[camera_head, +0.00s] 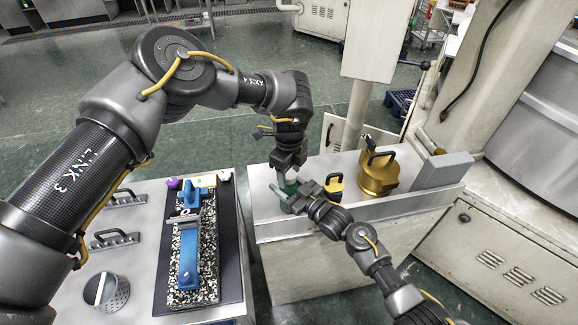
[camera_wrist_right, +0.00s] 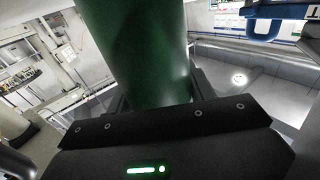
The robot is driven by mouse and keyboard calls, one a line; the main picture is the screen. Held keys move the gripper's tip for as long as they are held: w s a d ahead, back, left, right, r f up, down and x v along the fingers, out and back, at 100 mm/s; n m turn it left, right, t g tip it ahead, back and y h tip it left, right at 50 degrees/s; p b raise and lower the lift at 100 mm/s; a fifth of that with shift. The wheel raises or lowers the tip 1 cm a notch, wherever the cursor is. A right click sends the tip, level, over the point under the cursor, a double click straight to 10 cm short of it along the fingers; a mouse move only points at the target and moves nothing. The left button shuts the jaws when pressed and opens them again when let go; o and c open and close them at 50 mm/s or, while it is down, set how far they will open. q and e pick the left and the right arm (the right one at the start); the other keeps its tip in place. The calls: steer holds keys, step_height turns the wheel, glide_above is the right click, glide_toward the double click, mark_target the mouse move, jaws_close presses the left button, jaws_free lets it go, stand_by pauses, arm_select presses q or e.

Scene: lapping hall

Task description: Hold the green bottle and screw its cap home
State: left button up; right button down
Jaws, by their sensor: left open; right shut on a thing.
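The green bottle (camera_head: 289,189) stands upright near the left end of the right-hand metal bench, partly covered by my grippers. My right gripper (camera_head: 292,196) is shut on the bottle's body from the near side. In the right wrist view, the green bottle (camera_wrist_right: 145,50) rises between the dark jaws of my right gripper (camera_wrist_right: 158,103). My left gripper (camera_head: 288,173) points down directly over the top of the bottle and is open. Whether the left fingers touch anything there cannot be told.
On the same bench stand a yellow-and-black item (camera_head: 335,184), a brass weight with a black handle (camera_head: 378,174) and a grey block (camera_head: 443,171). The left table holds a blue tool (camera_head: 189,250) on a speckled slab, a perforated cup (camera_head: 111,293) and a purple item (camera_head: 172,183).

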arm_select(q)
steer(key=shift+c, duration=0.3)
steer(key=c, duration=0.9)
steer(key=m, duration=0.4)
steer(key=shift+m, duration=0.4)
steer(key=m, duration=1.3)
steer(key=o, duration=1.1)
steer(key=shift+c, duration=0.2)
